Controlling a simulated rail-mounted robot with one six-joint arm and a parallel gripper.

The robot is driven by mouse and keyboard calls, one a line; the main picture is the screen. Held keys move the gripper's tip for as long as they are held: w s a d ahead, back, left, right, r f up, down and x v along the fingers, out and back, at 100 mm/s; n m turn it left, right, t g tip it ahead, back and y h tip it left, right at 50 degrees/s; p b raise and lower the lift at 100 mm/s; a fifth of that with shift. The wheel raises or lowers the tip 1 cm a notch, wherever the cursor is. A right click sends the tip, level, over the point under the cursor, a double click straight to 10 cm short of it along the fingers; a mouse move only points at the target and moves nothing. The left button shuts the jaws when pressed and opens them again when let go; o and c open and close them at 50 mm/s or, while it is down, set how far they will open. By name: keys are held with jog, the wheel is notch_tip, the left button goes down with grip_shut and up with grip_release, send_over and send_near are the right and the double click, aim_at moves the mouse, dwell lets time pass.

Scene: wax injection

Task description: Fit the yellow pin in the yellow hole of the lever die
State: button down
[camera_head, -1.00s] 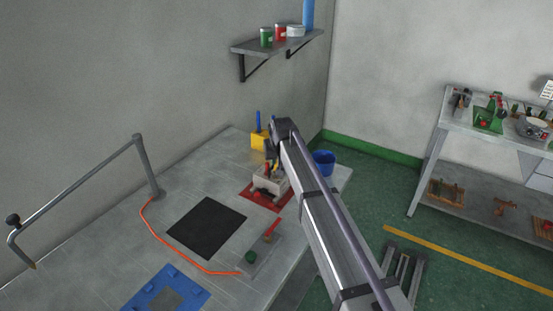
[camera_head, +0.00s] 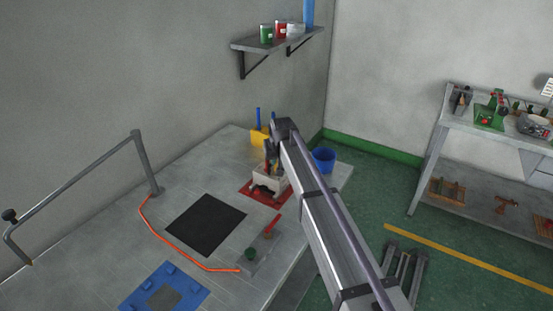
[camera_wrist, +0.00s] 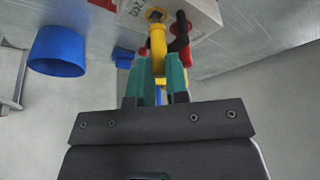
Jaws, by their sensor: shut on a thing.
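The lever die is a pale block (camera_head: 268,183) on a red mat (camera_head: 252,193) near the far right end of the bench. In the wrist view, part of the die (camera_wrist: 205,12) shows at the top, with dark lettering. My gripper (camera_wrist: 158,82) has teal fingers shut on the yellow pin (camera_wrist: 158,45). The pin points at the die's face, and its far end is at or very near a small opening there. I cannot tell whether it is inside. A black part with red (camera_wrist: 181,35) is just right of the pin. In the head view my arm hides the pin.
A yellow block (camera_head: 259,137) with blue pins stands behind the die. A blue bucket (camera_head: 324,160) is to the right. A grey fixture with a red lever (camera_head: 272,227), a black mat (camera_head: 206,224) and a blue plate (camera_head: 150,292) lie nearer on the bench.

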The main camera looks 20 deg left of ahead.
jog(key=shift+f+b, duration=0.75)
jog(key=shift+f, duration=0.1)
jog(key=c, duration=1)
grip_release()
jog(key=shift+r, duration=0.1)
jog(key=shift+c, duration=0.2)
jog(key=p+v, duration=1)
jog(key=v, duration=0.1)
jog(key=shift+w, duration=0.1)
jog(key=shift+d, duration=0.1)
